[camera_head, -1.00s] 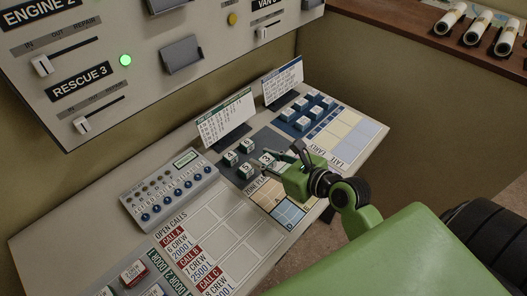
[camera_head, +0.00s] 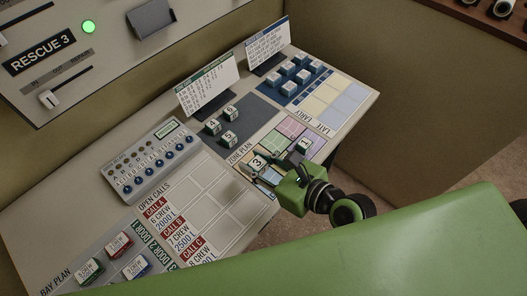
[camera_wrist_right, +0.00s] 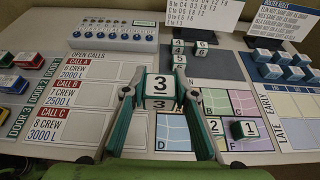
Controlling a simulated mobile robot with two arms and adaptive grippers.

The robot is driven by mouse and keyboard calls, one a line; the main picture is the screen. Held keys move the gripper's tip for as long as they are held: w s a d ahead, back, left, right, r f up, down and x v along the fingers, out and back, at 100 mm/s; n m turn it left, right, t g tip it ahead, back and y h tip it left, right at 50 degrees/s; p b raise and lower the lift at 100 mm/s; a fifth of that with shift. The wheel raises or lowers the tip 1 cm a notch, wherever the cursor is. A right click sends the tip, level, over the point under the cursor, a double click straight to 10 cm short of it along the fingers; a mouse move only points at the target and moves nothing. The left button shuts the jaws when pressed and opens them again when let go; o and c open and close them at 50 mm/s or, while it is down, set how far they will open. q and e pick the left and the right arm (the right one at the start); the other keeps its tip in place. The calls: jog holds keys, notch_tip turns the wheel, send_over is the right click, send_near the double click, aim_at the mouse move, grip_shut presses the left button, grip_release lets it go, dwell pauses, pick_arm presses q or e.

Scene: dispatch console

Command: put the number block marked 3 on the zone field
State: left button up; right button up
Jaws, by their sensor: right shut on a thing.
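The number block marked 3 (camera_head: 258,162) is a white-topped block with its 3 facing up. My right gripper (camera_head: 257,171) is shut on it, with a finger on each side in the right wrist view (camera_wrist_right: 160,92). It is at the left part of the coloured zone plan (camera_head: 290,127), close to field D (camera_wrist_right: 173,133); I cannot tell whether it touches the surface. Block 1 (camera_wrist_right: 243,129) sits on the zone plan by field F, to the right of the gripper. My left gripper is not in view.
Blocks 4 (camera_head: 213,126), 5 (camera_head: 229,138) and 6 (camera_head: 230,112) stand on the dark pad behind. Card stands (camera_head: 208,86), blue-sided blocks (camera_head: 302,75) and a button panel (camera_head: 155,160) are farther back. The open calls grid (camera_head: 205,205) has bare cells.

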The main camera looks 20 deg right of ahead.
jog(key=w+f, duration=0.2)
jog(key=w, duration=0.1)
jog(key=w+d+f, duration=0.1)
jog(key=w+f, duration=0.2)
jog(key=w+d+f, duration=0.1)
jog(key=w+f, duration=0.1)
jog(key=w, duration=0.1)
jog(key=shift+d+f, duration=0.15)
jog(key=shift+d, duration=0.05)
jog(key=shift+w+d+f, duration=0.1)
jog(key=shift+w+f, duration=0.3)
jog(key=shift+f, duration=0.05)
notch_tip(320, 180, down, 3)
jog(key=shift+f+b, duration=0.1)
jog(key=shift+b, duration=0.2)
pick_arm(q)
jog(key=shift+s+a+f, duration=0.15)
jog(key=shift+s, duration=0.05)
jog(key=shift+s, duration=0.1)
pick_arm(e)
jog(key=o, duration=1)
jog(key=shift+f, duration=0.1)
jog(key=shift+c, duration=0.2)
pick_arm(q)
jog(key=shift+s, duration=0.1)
